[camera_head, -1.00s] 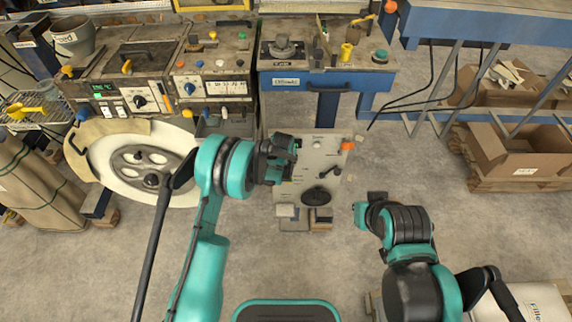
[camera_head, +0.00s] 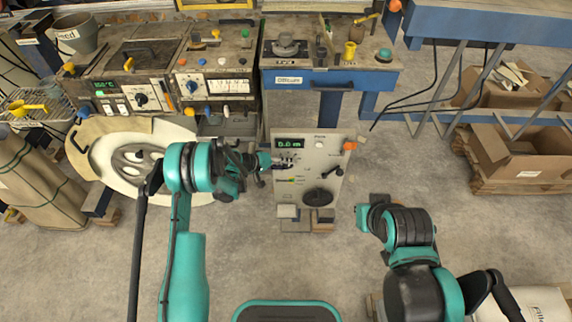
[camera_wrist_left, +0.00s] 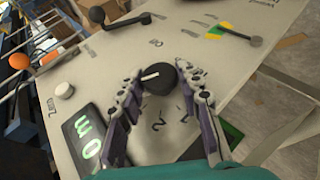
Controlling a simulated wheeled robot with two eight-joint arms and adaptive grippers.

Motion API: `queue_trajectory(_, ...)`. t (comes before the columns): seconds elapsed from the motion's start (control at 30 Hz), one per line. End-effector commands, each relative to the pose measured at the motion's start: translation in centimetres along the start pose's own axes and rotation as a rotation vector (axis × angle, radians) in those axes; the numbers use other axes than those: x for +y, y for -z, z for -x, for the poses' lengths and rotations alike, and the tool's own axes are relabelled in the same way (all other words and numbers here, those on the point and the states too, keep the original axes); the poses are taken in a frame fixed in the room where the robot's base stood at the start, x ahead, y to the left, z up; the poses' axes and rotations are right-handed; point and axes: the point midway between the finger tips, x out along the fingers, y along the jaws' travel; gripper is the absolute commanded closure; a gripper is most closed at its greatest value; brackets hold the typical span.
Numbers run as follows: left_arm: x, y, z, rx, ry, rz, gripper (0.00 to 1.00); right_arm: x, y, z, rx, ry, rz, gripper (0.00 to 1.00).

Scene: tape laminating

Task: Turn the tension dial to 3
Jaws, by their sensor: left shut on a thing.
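The tension dial (camera_wrist_left: 160,78) is a round black knob with a white pointer line, on a pale grey panel. In the left wrist view its pointer aims toward the left of the picture. A printed 2 shows below it; other marks near it are too blurred to read surely. My left gripper (camera_wrist_left: 166,84) is shut on the dial, with a finger on each side. In the head view my left gripper (camera_head: 286,162) reaches the panel (camera_head: 311,166) from the left and hides the dial. My right gripper (camera_head: 362,215) hangs right of the panel; its fingers are not clear.
A green digital display (camera_wrist_left: 88,140) sits beside the dial, with a white knob (camera_wrist_left: 64,90) near it. The panel also carries a black crank (camera_head: 332,171), a black handwheel (camera_head: 318,197) and an orange knob (camera_head: 349,146). A workbench (camera_head: 325,78) stands behind.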

Motion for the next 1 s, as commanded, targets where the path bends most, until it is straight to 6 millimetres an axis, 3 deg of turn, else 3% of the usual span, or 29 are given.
queue_trajectory(0.5,-0.57,-0.06,-0.13,0.0,-0.35,0.146,0.94,0.0,0.0,0.0,0.0,0.0,0.0,1.0)
queue_trajectory(1.0,-0.5,-0.09,-0.09,0.0,-0.438,0.184,0.94,0.0,0.0,0.0,0.0,0.0,0.0,1.0)
